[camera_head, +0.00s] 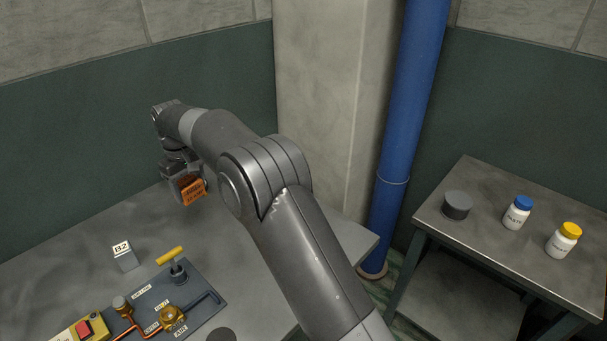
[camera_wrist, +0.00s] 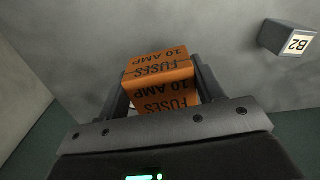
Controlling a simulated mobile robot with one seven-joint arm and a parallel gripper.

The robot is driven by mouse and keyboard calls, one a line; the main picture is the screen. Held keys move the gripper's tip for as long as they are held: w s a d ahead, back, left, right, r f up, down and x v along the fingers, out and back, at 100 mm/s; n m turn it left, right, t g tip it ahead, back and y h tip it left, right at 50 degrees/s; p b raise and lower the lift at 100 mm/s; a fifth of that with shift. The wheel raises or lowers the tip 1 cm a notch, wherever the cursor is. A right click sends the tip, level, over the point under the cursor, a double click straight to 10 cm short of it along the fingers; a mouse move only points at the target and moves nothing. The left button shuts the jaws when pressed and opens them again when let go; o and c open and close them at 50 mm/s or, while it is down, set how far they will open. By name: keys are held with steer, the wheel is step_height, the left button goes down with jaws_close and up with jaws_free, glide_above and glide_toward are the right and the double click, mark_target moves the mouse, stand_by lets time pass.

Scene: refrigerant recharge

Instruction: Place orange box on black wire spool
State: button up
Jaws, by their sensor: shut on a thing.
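The orange box (camera_wrist: 160,75), printed "FUSES 10 AMP", is between the two fingers of my gripper (camera_wrist: 160,92) in the wrist view. My gripper is shut on it. In the head view the orange box (camera_head: 193,191) hangs below my gripper (camera_head: 184,184), over the back of the left table. A dark grey round object (camera_head: 457,205) on the right table may be the black wire spool. Another dark round shape (camera_head: 221,335) at the bottom edge of the left table is partly cut off; I cannot tell which is the spool.
On the left table (camera_head: 75,249) a grey B2 block (camera_head: 124,257) stands near a panel (camera_head: 190,303) with a yellow-handled valve and copper pipes. Blue-capped (camera_head: 517,213) and yellow-capped (camera_head: 563,240) bottles stand on the right table. A blue pipe (camera_head: 408,130) rises between the tables.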

steer(key=shift+w+d, duration=0.1)
steer(key=w+d+r+m, duration=0.1)
steer(key=w+d+m, duration=0.25)
steer(key=d, duration=1.05)
steer(key=w+d+m, duration=0.3)
steer(key=w+d, duration=0.1)
steer(key=d, duration=1)
steer(key=w+d+r+m, duration=0.1)
steer(key=w+d+m, duration=0.2)
steer(key=d, duration=1.1)
steer(key=s+d+m, duration=0.2)
steer(key=d, duration=0.8)
steer(key=s+d+m, duration=0.2)
steer(key=s+d, duration=0.1)
steer(key=d, duration=0.7)
steer(key=s+d+r+m, duration=0.1)
steer(key=s+d+m, duration=0.2)
steer(key=s+d, duration=0.6)
steer(key=s+d+m, duration=0.3)
steer(key=s+d, duration=0.2)
steer(key=d, duration=0.7)
glide_above(454, 206)
step_height(454, 206, down, 7)
steer(key=shift+s+r, duration=0.1)
steer(key=shift+f, duration=1.95)
steer(key=shift+f, duration=0.1)
